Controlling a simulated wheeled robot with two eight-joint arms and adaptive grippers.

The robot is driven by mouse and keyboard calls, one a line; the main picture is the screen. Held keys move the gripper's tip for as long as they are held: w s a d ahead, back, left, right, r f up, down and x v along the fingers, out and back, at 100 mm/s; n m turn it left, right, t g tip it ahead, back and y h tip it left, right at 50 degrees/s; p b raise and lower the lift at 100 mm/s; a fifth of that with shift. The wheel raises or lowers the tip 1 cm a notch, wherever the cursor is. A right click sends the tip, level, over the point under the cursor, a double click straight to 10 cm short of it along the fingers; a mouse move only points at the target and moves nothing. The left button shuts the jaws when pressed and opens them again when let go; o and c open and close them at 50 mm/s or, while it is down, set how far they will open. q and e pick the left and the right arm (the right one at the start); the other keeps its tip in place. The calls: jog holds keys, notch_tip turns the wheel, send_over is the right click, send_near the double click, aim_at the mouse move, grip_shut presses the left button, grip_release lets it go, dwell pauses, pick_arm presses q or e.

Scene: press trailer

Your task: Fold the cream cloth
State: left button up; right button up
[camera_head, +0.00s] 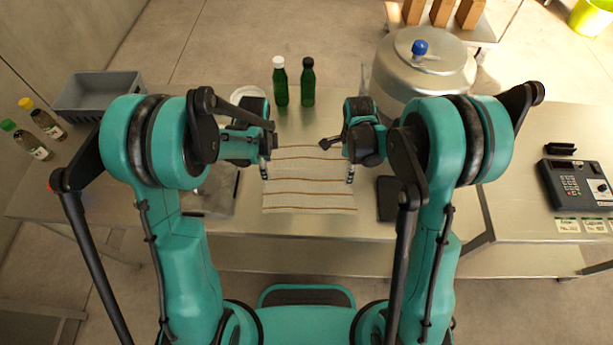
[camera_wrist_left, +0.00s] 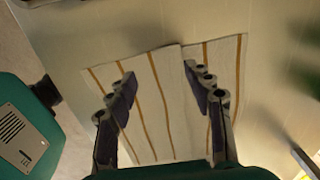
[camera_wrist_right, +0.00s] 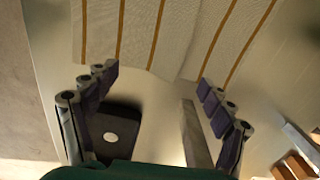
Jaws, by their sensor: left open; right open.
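The cream cloth (camera_head: 308,196) with brown stripes lies spread flat on the metal table in front of me. My left gripper (camera_head: 264,170) is at the cloth's left edge, and my right gripper (camera_head: 350,170) is at its right edge. In the left wrist view the left gripper (camera_wrist_left: 165,95) is open with its fingers apart over the cloth (camera_wrist_left: 155,110). In the right wrist view the right gripper (camera_wrist_right: 155,85) is open, with the cloth (camera_wrist_right: 180,35) beyond its fingertips. Whether the fingertips touch the cloth cannot be told.
Two green bottles (camera_head: 280,82) stand behind the cloth, near a white plate (camera_head: 247,94). A large metal vessel (camera_head: 425,68) stands at the back right. A dark flat object (camera_head: 387,198) lies right of the cloth. A grey crate (camera_head: 97,92) is at left, a keypad device (camera_head: 577,183) at right.

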pick_arm(q)
notch_tip(320, 180, up, 4)
jog(key=p, duration=0.3)
jog(key=shift+f, duration=0.2)
pick_arm(e)
notch_tip(320, 180, up, 6)
jog(key=shift+f, duration=0.2)
notch_tip(320, 180, up, 12)
dwell(0.4)
